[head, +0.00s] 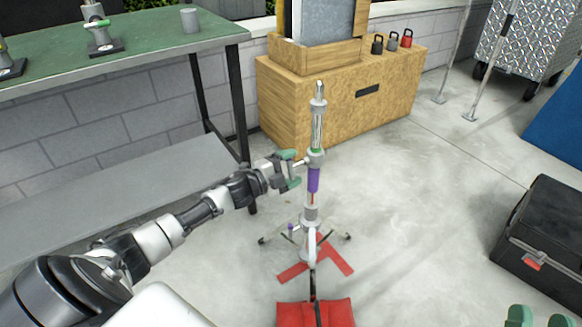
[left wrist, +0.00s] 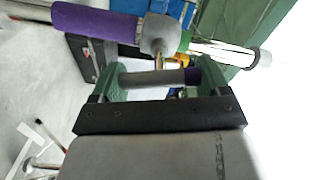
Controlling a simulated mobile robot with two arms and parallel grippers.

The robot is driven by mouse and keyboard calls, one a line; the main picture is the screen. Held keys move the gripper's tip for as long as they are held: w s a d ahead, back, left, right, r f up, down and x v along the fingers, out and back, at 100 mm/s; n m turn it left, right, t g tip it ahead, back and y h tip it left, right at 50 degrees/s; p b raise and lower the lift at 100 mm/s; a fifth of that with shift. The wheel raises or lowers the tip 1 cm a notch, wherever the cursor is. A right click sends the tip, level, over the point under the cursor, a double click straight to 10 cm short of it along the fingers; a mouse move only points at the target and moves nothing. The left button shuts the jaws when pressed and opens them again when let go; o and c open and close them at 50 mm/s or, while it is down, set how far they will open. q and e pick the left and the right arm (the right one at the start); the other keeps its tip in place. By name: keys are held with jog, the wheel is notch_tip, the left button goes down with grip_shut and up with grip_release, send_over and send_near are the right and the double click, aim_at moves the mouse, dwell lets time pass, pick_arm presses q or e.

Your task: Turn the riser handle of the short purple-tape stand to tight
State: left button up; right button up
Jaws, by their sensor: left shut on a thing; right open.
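The short stand (head: 311,215) stands upright on the floor in the head view, with a purple tape band (head: 313,180) below a grey collar. In the left wrist view the purple tape (left wrist: 95,22) runs to the collar (left wrist: 160,35). The riser handle (left wrist: 155,78) is a grey bar with a dark purple end, joined to the collar by a thin metal stem. My left gripper (head: 291,170) is beside the collar, its green fingers shut on the handle; it also shows in the left wrist view (left wrist: 162,80). My right gripper (head: 540,317) is open and empty at the lower right.
A red sandbag (head: 290,314) lies at the stand's base, near red floor tape (head: 293,272). A green-topped bench (head: 150,45) is at the left, a wooden cabinet (head: 300,115) behind. A black case (head: 545,240) stands at the right. Floor between stand and case is clear.

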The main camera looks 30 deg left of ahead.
pick_arm(q)
jog(key=shift+f+m, duration=0.1)
jog(key=shift+m, duration=1)
pick_arm(e)
jog(key=shift+s+r, duration=0.1)
jog(key=shift+r, duration=0.15)
pick_arm(q)
jog(key=o, duration=0.9)
jog(key=shift+s, duration=0.25)
jog(key=shift+p+v, duration=1.2)
jog(key=shift+v, duration=4)
pick_arm(e)
notch_tip(320, 180, down, 7)
jog(key=w+d+g+h, duration=0.1)
jog(key=g+h, duration=0.1)
jog(key=g, duration=0.4)
